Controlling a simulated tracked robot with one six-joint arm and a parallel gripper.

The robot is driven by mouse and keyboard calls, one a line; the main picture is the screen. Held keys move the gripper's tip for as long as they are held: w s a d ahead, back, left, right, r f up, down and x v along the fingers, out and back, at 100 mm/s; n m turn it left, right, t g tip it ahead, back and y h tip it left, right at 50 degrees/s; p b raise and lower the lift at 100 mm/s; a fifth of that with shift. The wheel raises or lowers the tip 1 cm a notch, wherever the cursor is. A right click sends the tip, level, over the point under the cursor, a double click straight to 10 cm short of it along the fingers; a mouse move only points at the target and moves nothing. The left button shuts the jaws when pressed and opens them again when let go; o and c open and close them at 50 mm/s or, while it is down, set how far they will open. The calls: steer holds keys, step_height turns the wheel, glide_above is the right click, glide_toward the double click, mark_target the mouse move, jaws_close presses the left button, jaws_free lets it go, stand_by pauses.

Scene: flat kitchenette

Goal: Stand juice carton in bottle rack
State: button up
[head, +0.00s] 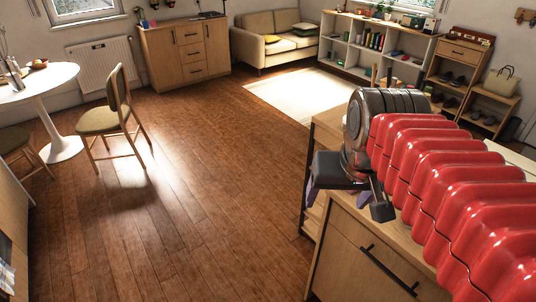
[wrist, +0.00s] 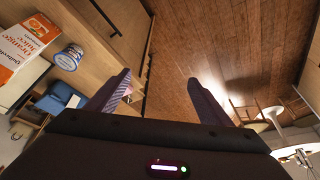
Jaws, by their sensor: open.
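The juice carton (wrist: 25,45), white and orange with "Orange Juice" lettering, shows at the upper left of the wrist view, cut off by the picture edge. I cannot make it out in the head view, where my arm covers much of the counter. My gripper (wrist: 158,78) is open and empty, its two dark fingers well apart over the floor beside the cabinet front. The carton is off to the left of the fingers, not touched. In the head view my gripper (head: 345,195) hangs at the cabinet's left edge. I cannot identify the bottle rack in either view.
A white and blue tub (wrist: 69,58) stands near the carton, with a blue object (wrist: 62,97) below it in the picture. A wooden cabinet (head: 345,255) is under my arm. A chair (head: 118,115) and round table (head: 45,85) stand left. The middle floor is clear.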

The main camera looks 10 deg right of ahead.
steer(key=s+a+f+n+t+y, duration=0.1)
steer(key=s+a+f+n, duration=0.2)
steer(key=a, duration=0.4)
steer(key=shift+s+a+f, duration=0.2)
steer(key=shift+s+f, duration=0.2)
steer(key=shift+f, duration=0.4)
steer(key=shift+o, duration=0.6)
steer(key=shift+r, duration=0.1)
